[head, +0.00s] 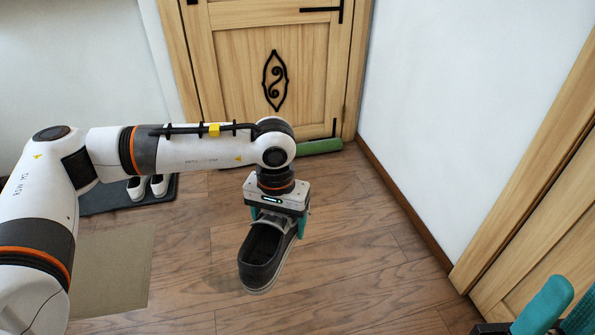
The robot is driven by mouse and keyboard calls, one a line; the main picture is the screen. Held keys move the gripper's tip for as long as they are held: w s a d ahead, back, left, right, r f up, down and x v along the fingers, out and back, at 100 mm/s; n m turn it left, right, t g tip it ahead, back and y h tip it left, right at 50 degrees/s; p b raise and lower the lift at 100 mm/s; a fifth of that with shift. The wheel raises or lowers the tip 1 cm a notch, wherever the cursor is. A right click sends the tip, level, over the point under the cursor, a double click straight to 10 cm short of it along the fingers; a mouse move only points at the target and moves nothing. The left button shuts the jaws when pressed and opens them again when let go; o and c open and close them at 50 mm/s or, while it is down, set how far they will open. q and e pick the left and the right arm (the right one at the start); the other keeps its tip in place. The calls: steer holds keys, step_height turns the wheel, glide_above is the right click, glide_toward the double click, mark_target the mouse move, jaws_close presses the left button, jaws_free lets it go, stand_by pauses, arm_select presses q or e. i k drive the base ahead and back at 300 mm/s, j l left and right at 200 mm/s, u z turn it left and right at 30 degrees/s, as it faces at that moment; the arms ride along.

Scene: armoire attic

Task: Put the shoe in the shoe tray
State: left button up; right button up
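The dark shoe tray (105,202) lies on the floor at the left, partly hidden behind my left arm. A pair of white shoes (147,187) stands on it. My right gripper (560,308) shows only partly at the bottom right corner; its opening is unclear.
A beige mat (115,270) lies on the floor at the lower left. A green roll (318,147) lies by the wooden door (270,55). A white wall and another wooden door (545,240) bound the right. The floor (370,270) right of the shoe is clear.

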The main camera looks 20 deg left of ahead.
mark_target(104, 190)
steer(key=i+j, duration=0.1)
steer(key=j, duration=0.65)
steer(key=i+j, duration=0.1)
steer(key=j, duration=0.65)
steer(key=i+j, duration=0.15)
steer(key=j, duration=0.6)
steer(key=i+j, duration=0.1)
steer(key=j, duration=0.65)
steer(key=i+j, duration=0.1)
steer(key=j, duration=0.65)
steer(key=i+j, duration=0.1)
steer(key=j, duration=0.65)
steer(key=i+j, duration=0.15)
steer(key=j, duration=0.6)
steer(key=i+j, duration=0.1)
steer(key=j, duration=0.65)
